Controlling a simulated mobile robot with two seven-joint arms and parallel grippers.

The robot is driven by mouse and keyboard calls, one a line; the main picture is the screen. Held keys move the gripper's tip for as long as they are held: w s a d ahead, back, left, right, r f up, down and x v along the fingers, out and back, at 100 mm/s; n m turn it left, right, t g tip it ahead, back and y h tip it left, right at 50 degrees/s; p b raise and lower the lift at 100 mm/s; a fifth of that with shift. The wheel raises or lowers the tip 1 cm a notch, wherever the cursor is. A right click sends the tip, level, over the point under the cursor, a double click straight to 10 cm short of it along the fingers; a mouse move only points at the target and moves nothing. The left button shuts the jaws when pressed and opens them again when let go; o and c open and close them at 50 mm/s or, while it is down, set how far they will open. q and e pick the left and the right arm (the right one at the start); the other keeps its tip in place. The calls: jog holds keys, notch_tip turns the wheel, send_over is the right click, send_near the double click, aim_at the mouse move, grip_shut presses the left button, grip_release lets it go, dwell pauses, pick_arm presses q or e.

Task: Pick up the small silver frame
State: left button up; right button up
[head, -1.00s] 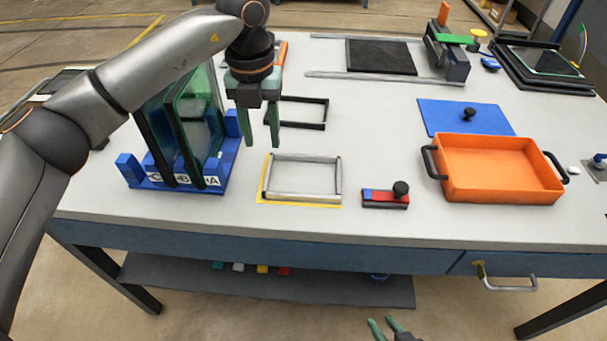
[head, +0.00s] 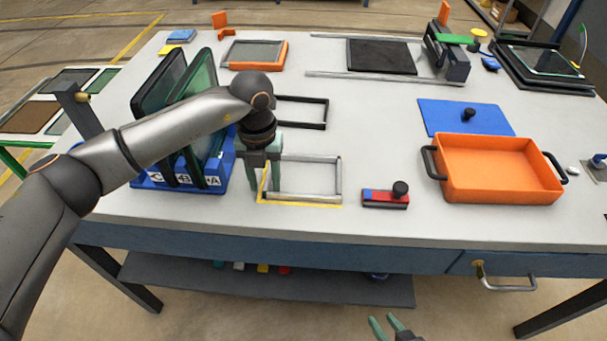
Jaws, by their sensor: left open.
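The small silver frame (head: 311,194) lies flat on the table inside a yellow outline (head: 318,205), near the front edge. My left gripper (head: 263,189) points down at the frame's left side, its two green fingers apart. One finger appears to be on each side of the left bar, which is partly hidden by the gripper; I cannot tell whether they touch it. My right gripper (head: 388,326) shows only its green fingertips at the bottom edge, in front of the table; they are spread apart and empty.
A blue rack (head: 150,183) with upright dark-framed glass panels stands just left of my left gripper. A black frame (head: 304,125) lies behind the silver one. A red-and-blue block with a black knob (head: 385,198) and an orange tray (head: 500,185) are to the right.

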pick_arm(q)
jog(key=shift+c, duration=0.2)
grip_shut()
dwell(0.5)
